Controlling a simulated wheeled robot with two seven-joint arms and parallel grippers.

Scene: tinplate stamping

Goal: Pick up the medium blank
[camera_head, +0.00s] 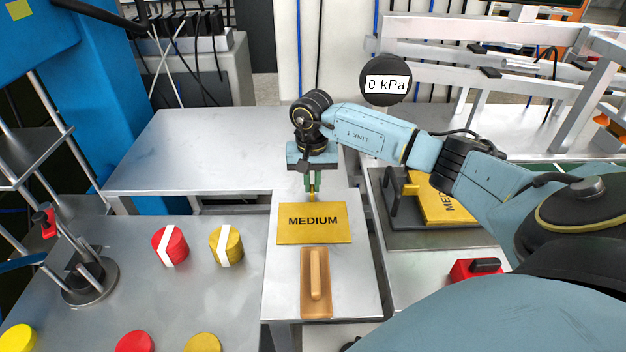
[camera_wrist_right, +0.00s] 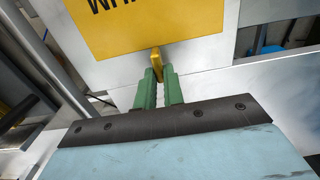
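The medium blank (camera_head: 311,236) is a flat yellow sheet marked MEDIUM, lying on the narrow grey table (camera_head: 275,291). My right gripper (camera_head: 313,188) points down at the blank's far edge. Its green fingers (camera_wrist_right: 158,75) are close around the tab, one on each side. I cannot tell whether they press on it. My left gripper is not in view.
A wooden block with a handle (camera_head: 316,300) lies in front of the blank. Red (camera_head: 170,246) and yellow (camera_head: 226,245) cylinders stand on the left table. More yellow blanks (camera_head: 440,205) lie in a dark holder to the right. A round gauge reads 0 kPa (camera_head: 386,85).

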